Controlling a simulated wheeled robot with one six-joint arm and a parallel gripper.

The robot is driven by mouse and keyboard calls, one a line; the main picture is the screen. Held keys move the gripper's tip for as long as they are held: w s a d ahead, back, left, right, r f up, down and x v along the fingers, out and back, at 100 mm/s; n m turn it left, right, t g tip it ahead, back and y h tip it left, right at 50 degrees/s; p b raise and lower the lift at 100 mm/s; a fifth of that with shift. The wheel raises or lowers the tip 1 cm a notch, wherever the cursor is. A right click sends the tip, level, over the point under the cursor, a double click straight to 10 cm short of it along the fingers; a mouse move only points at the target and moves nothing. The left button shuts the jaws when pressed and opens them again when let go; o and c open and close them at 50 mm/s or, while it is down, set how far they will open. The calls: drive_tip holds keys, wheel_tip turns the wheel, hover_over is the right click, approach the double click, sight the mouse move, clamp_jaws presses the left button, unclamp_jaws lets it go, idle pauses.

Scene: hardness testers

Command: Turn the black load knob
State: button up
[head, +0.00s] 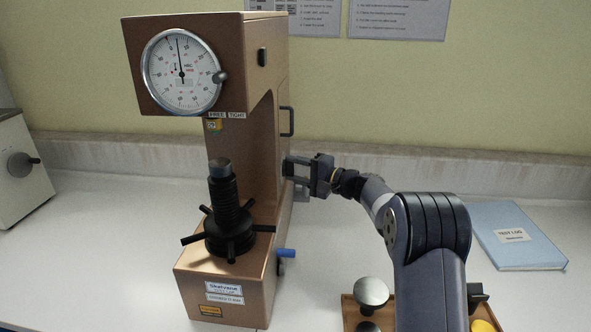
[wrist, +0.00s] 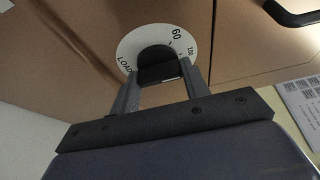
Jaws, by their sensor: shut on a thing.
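The black load knob (wrist: 157,62) shows in the wrist view at the centre of a white round dial plate (wrist: 134,42) marked "LOAD", "60" and "100". My gripper (wrist: 160,88) has one finger on each side of the knob and is shut on it. In the head view, my gripper (head: 290,168) reaches the right side of the copper-brown hardness tester (head: 262,150). The knob itself is hidden there behind the gripper and the tester's edge.
A black handle (head: 288,121) sticks out above my gripper. A blue-tipped lever (head: 286,253) projects low on the tester. A blue test log (head: 518,236) and a brown tray (head: 352,312) with metal parts lie to the right. Another machine (head: 20,170) stands far left.

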drive_tip(key=o, duration=1)
drive_tip(key=shift+d, duration=0.1)
drive_tip(key=b+v, duration=0.1)
drive_tip(key=v, duration=0.9)
drive_tip(key=shift+s+d+b, duration=0.15)
drive_tip(key=shift+d+b, duration=0.15)
drive_tip(key=shift+n, duration=0.3)
drive_tip(key=p+x, duration=0.1)
drive_tip(key=x, duration=1)
